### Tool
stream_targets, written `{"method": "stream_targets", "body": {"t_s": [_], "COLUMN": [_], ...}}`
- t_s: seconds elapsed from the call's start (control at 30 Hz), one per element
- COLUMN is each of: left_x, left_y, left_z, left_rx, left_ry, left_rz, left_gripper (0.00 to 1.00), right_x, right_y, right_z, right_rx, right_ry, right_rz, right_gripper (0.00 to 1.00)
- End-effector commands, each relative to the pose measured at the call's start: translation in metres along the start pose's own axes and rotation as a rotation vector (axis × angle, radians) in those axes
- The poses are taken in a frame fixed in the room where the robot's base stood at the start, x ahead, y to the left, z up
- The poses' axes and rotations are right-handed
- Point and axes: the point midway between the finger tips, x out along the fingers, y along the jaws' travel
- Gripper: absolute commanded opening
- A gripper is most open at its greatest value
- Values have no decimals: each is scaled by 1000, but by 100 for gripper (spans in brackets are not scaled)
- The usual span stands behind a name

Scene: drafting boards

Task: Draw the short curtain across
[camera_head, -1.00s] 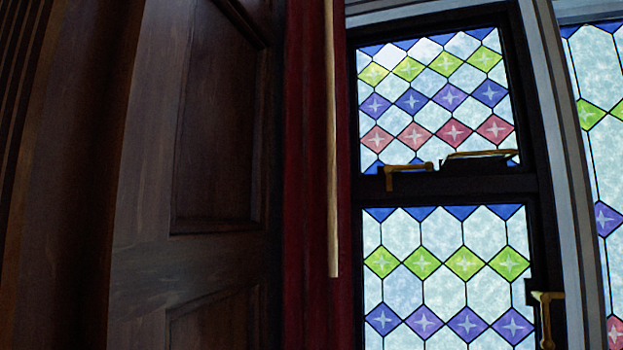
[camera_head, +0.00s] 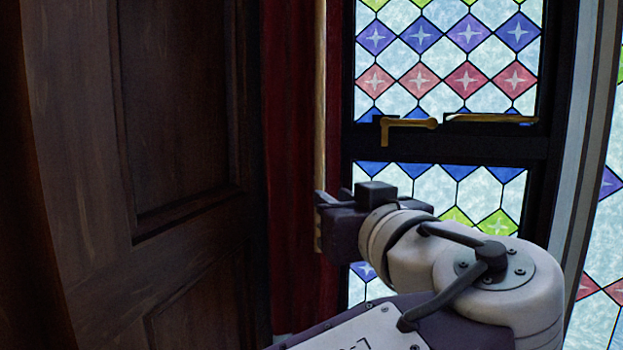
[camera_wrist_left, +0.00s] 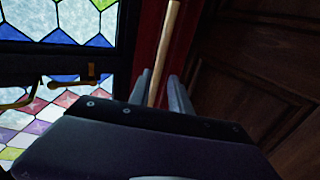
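The short curtain (camera_head: 292,150) is a narrow dark red strip between the wooden panelling and the stained-glass window. A thin pale wooden rod (camera_head: 320,90) hangs upright in front of its right edge. My left gripper (camera_head: 322,205) is at the lower part of the rod and hides some of it. In the left wrist view, the two fingers (camera_wrist_left: 162,92) stand apart. The rod (camera_wrist_left: 167,45) passes between them, closer to the left finger, with the red curtain (camera_wrist_left: 148,45) behind. I cannot tell whether a finger touches the rod. My right gripper is not in view.
A dark wooden panel (camera_head: 175,110) fills the left side, close to the curtain. The stained-glass window (camera_head: 450,60) is to the right, with a brass handle (camera_head: 408,123) sticking out from its dark frame. A pale post (camera_head: 585,130) stands further right.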

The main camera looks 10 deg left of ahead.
Motion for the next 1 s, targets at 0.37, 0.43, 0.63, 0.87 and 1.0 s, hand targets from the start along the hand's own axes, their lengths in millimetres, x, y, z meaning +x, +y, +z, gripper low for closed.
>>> {"method": "stream_targets", "body": {"t_s": [0.37, 0.43, 0.63, 0.87, 1.0], "left_x": [72, 80, 85, 85, 85], "left_y": [-1, 0, 0, 0, 0], "left_z": [-5, -3, 1, 1, 1], "left_rx": [8, 6, 5, 5, 5], "left_ry": [-2, -2, -3, -3, -3], "left_rz": [-3, -1, 2, 2, 2], "left_gripper": [24, 24, 24, 0, 0], "right_x": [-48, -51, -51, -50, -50], "right_y": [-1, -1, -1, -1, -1], "right_z": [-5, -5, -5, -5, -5], "right_rx": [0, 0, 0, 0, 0], "right_ry": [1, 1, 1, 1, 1], "right_rz": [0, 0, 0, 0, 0], "right_gripper": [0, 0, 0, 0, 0]}}
